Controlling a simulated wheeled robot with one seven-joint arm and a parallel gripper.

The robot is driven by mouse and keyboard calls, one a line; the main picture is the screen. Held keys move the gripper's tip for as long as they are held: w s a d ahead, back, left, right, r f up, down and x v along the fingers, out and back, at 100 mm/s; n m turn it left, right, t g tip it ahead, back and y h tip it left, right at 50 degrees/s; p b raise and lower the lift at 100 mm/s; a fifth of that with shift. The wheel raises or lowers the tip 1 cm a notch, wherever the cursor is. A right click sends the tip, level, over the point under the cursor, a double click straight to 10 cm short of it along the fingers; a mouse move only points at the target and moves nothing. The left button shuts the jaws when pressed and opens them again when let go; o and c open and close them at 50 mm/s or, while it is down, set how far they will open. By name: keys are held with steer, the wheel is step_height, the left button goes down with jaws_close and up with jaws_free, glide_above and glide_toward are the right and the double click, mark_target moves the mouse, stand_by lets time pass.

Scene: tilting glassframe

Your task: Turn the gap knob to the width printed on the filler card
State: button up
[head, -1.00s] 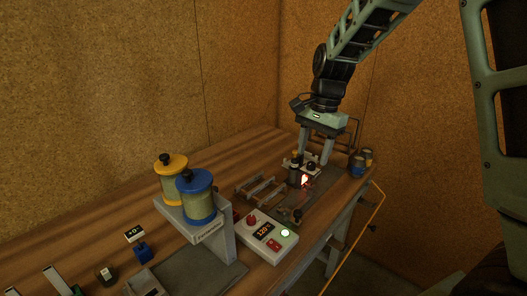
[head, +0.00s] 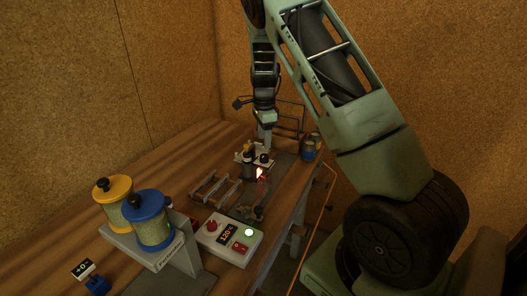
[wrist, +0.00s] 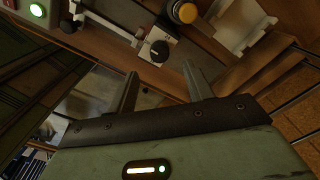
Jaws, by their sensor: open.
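A black round knob (wrist: 160,50) with a pale pointer mark sits on a white plate in the wrist view, just beyond my fingertips and roughly between them. It may be the gap knob, but I see no label. In the head view a black knob (head: 264,159) tops the small fixture (head: 249,172) with a red glow. My gripper (wrist: 162,78) is open and empty, fingers pointing toward the knob without visibly touching it. In the head view my gripper (head: 265,143) is at the fixture, its fingers partly overlapping. I cannot pick out the filler card or any printed width.
A control box (head: 250,254) with a 120 readout, red knob and lit green button stands in front. Yellow (head: 113,190) and blue (head: 145,205) topped canisters stand left. Wooden racks (head: 208,187) lie beside the fixture, cans (head: 311,147) behind right. The back-left bench is clear.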

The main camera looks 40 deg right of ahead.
mark_target(264, 156)
step_height(264, 156, down, 7)
steer(key=shift+f+p, duration=0.1)
steer(key=shift+p, duration=0.55)
steer(key=c, duration=1)
